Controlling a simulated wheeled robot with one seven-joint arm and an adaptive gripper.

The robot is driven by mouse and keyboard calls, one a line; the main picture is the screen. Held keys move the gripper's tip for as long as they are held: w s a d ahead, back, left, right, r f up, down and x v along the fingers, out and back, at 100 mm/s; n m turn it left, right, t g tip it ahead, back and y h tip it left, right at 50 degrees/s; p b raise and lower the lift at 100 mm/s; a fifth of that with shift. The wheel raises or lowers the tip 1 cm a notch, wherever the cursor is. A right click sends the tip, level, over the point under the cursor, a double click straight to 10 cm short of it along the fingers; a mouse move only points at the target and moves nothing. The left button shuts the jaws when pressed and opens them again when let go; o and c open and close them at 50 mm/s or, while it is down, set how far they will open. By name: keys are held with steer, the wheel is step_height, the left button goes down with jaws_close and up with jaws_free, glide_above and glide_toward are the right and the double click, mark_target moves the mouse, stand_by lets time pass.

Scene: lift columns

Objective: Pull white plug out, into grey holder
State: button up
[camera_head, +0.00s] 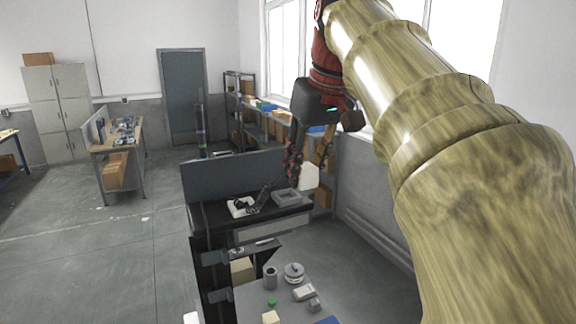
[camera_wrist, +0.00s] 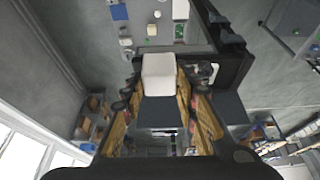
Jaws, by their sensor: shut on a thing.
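My gripper (camera_head: 309,160) is shut on a white block-shaped plug (camera_head: 309,178), held in the air above the right end of the black bench. The wrist view shows the plug (camera_wrist: 158,75) between my fingertips (camera_wrist: 158,88), clear of any surface I can make out. A grey open holder (camera_head: 288,198) lies on the bench top, below and slightly left of the plug in the head view. I cannot tell the exact height between them.
The black bench (camera_head: 222,222) has a dark upright panel (camera_head: 225,176) behind it. A white piece with black parts (camera_head: 242,207) sits left of the holder. A grey table (camera_head: 250,300) with several small items stands in front. A shelf rack is at the back.

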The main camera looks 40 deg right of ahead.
steer(key=shift+f+b, duration=0.8)
steer(key=shift+f, duration=0.35)
steer(key=shift+w, duration=0.1)
steer(key=shift+w+d+p, duration=0.6)
steer(key=shift+w+p, duration=0.25)
steer(key=shift+w, duration=0.7)
steer(key=shift+w+d+p, duration=0.55)
steer(key=shift+w+p, duration=0.25)
steer(key=shift+w, duration=0.75)
steer(key=shift+w+d+p, duration=0.6)
steer(key=shift+w+p, duration=0.25)
steer(key=shift+w, duration=0.7)
steer(key=shift+p, duration=0.3)
steer(key=shift+f+b, duration=1.45)
steer(key=shift+f, duration=0.6)
